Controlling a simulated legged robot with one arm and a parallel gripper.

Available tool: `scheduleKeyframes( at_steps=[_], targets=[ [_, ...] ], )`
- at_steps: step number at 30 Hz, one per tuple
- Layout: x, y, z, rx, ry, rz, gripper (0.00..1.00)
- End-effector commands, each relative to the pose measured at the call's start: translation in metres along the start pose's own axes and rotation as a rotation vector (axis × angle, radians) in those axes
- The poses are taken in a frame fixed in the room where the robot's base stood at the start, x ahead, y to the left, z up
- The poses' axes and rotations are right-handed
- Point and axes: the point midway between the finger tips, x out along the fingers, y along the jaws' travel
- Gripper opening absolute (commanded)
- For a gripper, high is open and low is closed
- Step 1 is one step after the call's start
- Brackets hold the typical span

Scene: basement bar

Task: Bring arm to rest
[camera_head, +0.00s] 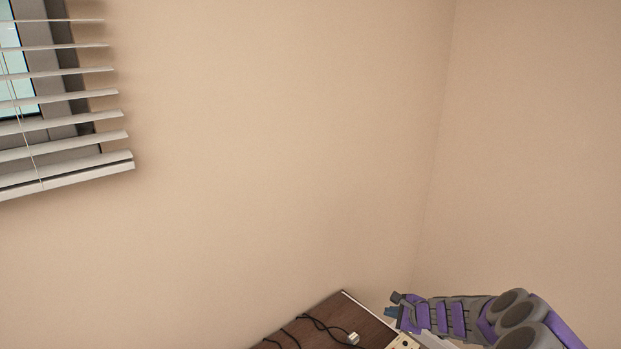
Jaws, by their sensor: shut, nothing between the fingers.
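My arm, purple and grey, reaches in from the lower right corner. My gripper (392,306) is at its left end, small in the picture, and is shut with nothing seen in it. It shows at the right end of a dark brown wooden surface (334,311). I cannot tell how high it is above that surface or whether it touches it.
A black cable (318,322) with a pale plug (353,338) lies on the wooden surface. A cream-coloured piece (404,342) shows beside my arm at the bottom edge. Beige walls (270,150) meet in a corner. A window with white blinds (70,150) is at the upper left.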

Motion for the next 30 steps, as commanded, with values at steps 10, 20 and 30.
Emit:
scheduleKeyframes(
  at_steps=[10, 20, 30],
  targets=[
    [-0.067, 0.026, 0.196, -0.499, -0.284, 0.150, 0.00],
    [-0.155, 0.111, 0.285, -0.944, -0.418, 0.353, 0.00],
    [-0.250, 0.204, 0.287, -1.321, -0.424, 0.622, 0.00]
  ],
)
